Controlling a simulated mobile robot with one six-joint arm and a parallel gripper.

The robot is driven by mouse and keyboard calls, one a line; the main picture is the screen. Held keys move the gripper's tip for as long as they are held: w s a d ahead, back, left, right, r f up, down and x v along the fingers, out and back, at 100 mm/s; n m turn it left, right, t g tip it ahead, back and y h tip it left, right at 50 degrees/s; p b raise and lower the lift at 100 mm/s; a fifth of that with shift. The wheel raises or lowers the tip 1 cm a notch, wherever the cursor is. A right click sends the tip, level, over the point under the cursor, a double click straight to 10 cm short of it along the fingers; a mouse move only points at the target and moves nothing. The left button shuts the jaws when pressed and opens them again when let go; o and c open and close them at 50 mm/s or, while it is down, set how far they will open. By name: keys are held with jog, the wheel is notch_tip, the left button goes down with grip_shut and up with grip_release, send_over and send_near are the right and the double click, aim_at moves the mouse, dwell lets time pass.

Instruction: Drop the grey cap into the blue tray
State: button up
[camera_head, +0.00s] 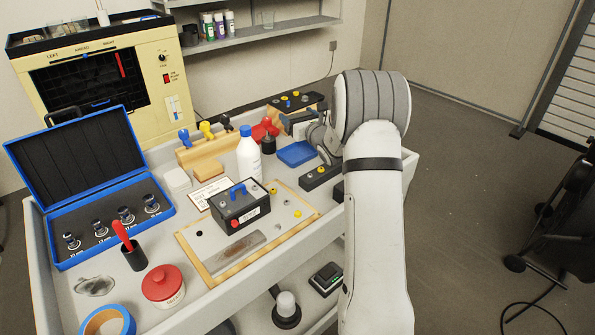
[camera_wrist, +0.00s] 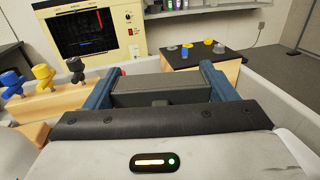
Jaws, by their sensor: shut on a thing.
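My gripper (camera_wrist: 160,74) has its two blue fingers on either side of a wide dark grey block (camera_wrist: 158,92), which I take to be the grey cap. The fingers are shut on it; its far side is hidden. In the head view my gripper (camera_head: 288,122) is above the back right of the bench, partly hidden by my arm. The blue tray (camera_head: 297,153) lies flat on the bench just below and in front of it in the picture. The tray does not show in the wrist view.
A black-topped box with small coloured caps (camera_head: 294,99) stands behind my gripper.

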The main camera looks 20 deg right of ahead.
jog(key=shift+w+d+r+h+b, duration=0.4)
jog(key=shift+w+d+b, duration=0.1)
jog(key=shift+d+b, duration=0.15)
jog(key=shift+f+b, duration=1.15)
jog(key=shift+f, duration=1.8)
jog(key=o, duration=1.7)
jog(key=s, duration=0.7)
jog(key=shift+s+d, duration=0.35)
jog(key=shift+d, duration=0.05)
jog(key=shift+a+r, duration=0.1)
